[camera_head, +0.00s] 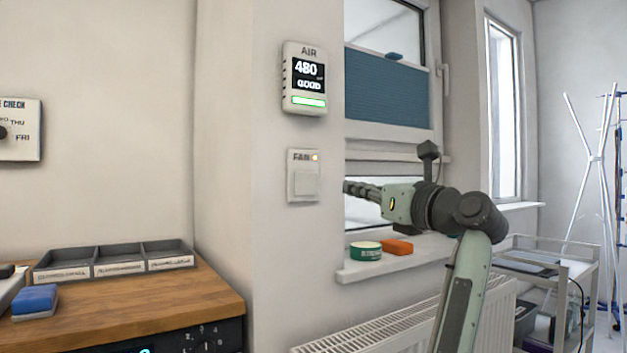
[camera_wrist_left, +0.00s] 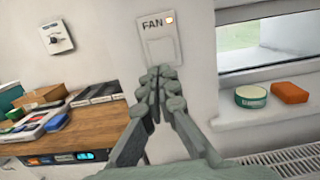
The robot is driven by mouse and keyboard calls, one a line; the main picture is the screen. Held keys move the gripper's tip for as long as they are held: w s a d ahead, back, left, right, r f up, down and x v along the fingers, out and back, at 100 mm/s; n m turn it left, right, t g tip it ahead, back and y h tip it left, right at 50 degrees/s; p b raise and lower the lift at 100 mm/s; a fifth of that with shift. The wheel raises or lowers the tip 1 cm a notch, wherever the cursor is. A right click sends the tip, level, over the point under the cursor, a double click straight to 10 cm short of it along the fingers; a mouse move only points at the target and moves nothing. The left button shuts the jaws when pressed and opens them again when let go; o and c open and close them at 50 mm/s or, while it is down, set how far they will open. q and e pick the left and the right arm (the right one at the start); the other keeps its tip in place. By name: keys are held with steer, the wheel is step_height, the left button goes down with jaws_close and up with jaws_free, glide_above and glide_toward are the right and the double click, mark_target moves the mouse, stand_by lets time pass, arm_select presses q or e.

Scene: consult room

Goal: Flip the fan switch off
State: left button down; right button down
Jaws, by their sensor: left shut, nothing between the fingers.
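The fan switch (camera_head: 304,183) is a white wall plate marked FAN with a square rocker, on the white wall below the air monitor. Its small orange lamp (camera_head: 315,157) is lit. In the left wrist view the switch (camera_wrist_left: 158,45) is straight ahead, and my fingertips cover the rocker's lower edge. My left gripper (camera_head: 348,187) is shut and empty, pointing left towards the switch with a gap between them in the head view. Its closed fingers also show in the left wrist view (camera_wrist_left: 160,74). My right gripper is in neither view.
The air monitor (camera_head: 304,80) reads 480 GOOD above the switch. A green tin (camera_head: 365,251) and an orange block (camera_head: 397,247) sit on the window sill (camera_head: 350,275), above a radiator (camera_head: 350,332). A wooden counter (camera_head: 190,297) with a grey sorter tray (camera_head: 118,258) stands left.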

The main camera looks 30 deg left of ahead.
mark_target(306, 176)
arm_select(q)
steer(key=shift+a, duration=0.1)
